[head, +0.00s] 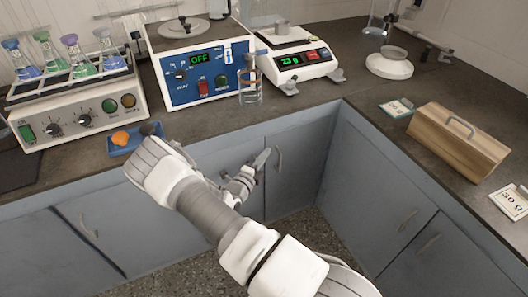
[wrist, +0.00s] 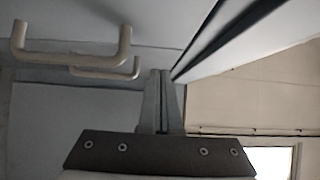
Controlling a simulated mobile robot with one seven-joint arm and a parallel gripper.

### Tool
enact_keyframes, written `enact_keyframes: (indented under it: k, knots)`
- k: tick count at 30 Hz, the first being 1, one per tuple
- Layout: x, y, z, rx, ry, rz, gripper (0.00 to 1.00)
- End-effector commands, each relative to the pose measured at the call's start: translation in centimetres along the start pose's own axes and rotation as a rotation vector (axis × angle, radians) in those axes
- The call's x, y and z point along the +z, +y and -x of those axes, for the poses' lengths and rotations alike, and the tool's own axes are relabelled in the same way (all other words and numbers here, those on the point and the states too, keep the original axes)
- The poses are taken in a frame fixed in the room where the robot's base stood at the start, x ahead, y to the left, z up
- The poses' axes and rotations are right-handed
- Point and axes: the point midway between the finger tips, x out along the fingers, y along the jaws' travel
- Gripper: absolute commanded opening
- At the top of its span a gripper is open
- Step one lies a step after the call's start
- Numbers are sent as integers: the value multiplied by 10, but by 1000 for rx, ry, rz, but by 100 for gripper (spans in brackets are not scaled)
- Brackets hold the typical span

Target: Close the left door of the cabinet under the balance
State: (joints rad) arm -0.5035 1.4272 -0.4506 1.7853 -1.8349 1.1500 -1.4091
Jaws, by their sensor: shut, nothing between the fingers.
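The balance (head: 295,58) stands on the counter, its display lit green. The cabinet below it has grey-blue doors. The left door (head: 232,160) is largely hidden behind my arm in the head view, and I cannot tell there how far it stands open. The right door (head: 300,175) looks flush, with a curved handle (head: 278,158). My gripper (head: 263,156) is shut and empty in front of the doors, near that handle. In the wrist view the closed fingertips (wrist: 162,75) are close to a panel edge with a dark slanted line. I cannot tell whether they touch it.
Two pale bar handles, a nearer one (wrist: 75,50) and a farther one (wrist: 110,70), show left of the fingers in the wrist view. The counter edge overhangs the doors. Side cabinets (head: 380,190) form a corner at right. Speckled floor (head: 300,240) is clear.

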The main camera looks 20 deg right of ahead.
Motion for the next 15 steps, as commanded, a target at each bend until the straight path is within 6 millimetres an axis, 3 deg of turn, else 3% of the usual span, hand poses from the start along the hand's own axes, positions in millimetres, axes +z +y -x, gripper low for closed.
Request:
enact_keyframes:
  k: [3,9,15]
  knots:
    - [-4,-1,7,1,0,3,0]
    - [-12,-1,58,2,-1,5,0]
    - [-17,0,91,2,1,3,0]
